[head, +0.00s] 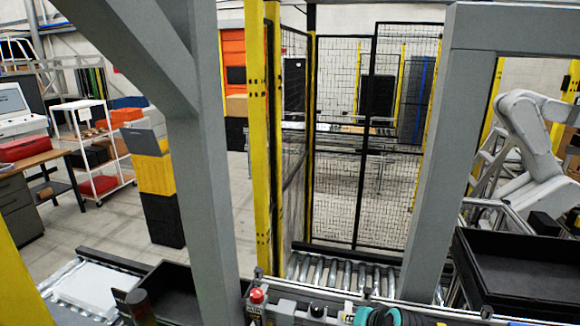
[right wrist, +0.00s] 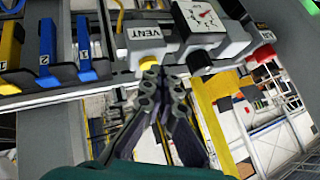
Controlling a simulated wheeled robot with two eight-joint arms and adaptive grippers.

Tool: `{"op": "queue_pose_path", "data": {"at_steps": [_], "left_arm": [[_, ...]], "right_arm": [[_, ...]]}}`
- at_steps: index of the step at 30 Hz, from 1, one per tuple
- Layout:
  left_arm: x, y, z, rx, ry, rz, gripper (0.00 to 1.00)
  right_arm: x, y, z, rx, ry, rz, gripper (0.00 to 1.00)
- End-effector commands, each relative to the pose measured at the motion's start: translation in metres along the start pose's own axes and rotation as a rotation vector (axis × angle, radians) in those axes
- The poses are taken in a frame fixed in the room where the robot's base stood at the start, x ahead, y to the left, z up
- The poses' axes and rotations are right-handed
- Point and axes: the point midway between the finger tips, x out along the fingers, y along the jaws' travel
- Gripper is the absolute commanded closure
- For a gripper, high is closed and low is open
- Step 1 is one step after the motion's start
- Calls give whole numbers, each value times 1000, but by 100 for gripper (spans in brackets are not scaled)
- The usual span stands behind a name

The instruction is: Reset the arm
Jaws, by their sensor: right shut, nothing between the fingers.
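My right gripper (right wrist: 163,84) shows in the right wrist view with its dark fingers together and nothing held. My left gripper is not in view.
A rack holds blue (right wrist: 84,45) and yellow (right wrist: 10,45) handled pieces. A red button (head: 257,296) stands near the bottom of the head view. A roller conveyor (head: 330,272) lies behind, a black tray (head: 530,265) at right. Grey frame posts (head: 205,190) rise in front.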

Motion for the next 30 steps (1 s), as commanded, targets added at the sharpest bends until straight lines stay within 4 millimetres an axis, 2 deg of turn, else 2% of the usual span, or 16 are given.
{"op": "queue_pose_path", "data": {"at_steps": [1,8,18,21,24,30], "left_arm": [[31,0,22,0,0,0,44],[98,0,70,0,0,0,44],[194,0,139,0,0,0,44],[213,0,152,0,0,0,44],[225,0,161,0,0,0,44],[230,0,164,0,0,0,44]], "right_arm": [[13,13,30,-27,-5,13,100],[20,48,110,-150,-25,78,100],[46,116,235,-328,-50,173,100],[53,133,262,-367,-56,194,100],[57,145,279,-395,-59,210,100],[57,151,289,-416,-62,222,100]]}}
